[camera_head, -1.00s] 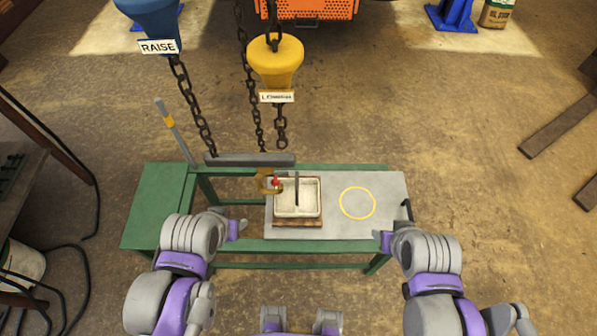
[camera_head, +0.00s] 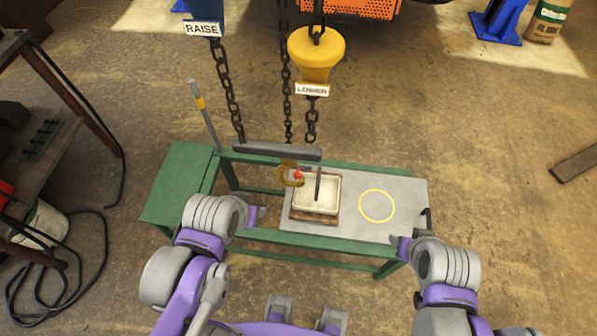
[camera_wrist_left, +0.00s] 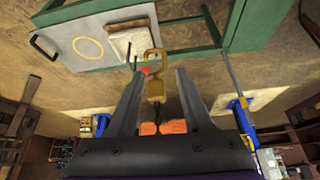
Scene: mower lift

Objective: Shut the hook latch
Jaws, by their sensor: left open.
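The brass-yellow hook (camera_head: 287,180) hangs under a grey bar (camera_head: 277,151) at the back left of a white tray. Its small red latch (camera_head: 298,174) is on the hook's right side; whether it is shut is too small to tell. In the left wrist view the hook (camera_wrist_left: 155,62) and red latch (camera_wrist_left: 146,70) lie in line with the gap between my fingers. My left gripper (camera_head: 257,214) is open and empty, in front of and left of the hook, apart from it. My right gripper (camera_head: 398,246) is near the bench's front right corner, its opening unclear.
The white tray (camera_head: 331,207) on a wooden base stands on the green bench (camera_head: 172,185), with a dark upright piece in it. A yellow circle (camera_head: 376,191) marks clear bench top. A yellow LOWER pendant (camera_head: 316,62), a blue RAISE pendant (camera_head: 203,12) and chains hang behind the hook.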

